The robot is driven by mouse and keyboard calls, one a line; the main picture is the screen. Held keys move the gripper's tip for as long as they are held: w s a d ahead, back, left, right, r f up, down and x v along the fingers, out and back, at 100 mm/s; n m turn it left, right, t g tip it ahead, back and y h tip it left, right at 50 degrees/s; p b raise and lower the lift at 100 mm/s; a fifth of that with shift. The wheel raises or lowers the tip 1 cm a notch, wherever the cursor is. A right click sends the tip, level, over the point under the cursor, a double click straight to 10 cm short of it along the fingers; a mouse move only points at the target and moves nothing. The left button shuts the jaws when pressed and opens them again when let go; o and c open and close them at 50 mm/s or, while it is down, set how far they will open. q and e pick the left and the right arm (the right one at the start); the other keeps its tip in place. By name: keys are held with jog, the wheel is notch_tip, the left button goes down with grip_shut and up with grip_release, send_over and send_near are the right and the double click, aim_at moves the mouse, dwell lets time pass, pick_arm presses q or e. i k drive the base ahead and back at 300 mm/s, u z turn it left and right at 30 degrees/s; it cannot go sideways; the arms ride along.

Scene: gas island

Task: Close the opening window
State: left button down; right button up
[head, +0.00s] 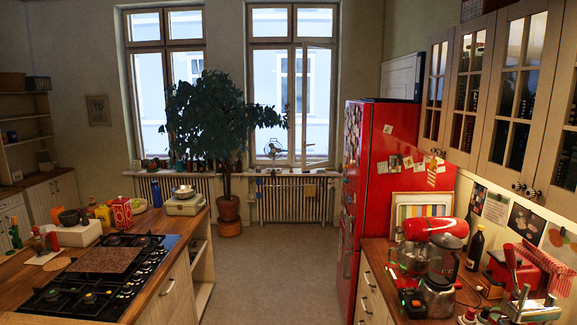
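Two tall wooden-framed windows are in the far wall in the head view. The right window (293,85) has a casement (303,105) on its right side that looks swung inward, its frame standing at an angle to the window frame. How far it is open is hard to tell from here. The left window (168,75) is partly hidden by a large plant, and its sashes look shut. Neither of my grippers is in view.
A clear floor aisle (268,262) runs between the island with a gas hob (90,275) on the left and the red fridge (376,170) and counter on the right. A potted plant (228,207) and radiators (296,200) stand before the windows.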

aim_at(304, 167)
jog(key=i, duration=8.6)
jog(key=z, duration=1.6)
jog(key=i, duration=1.5)
jog(key=u, duration=0.65)
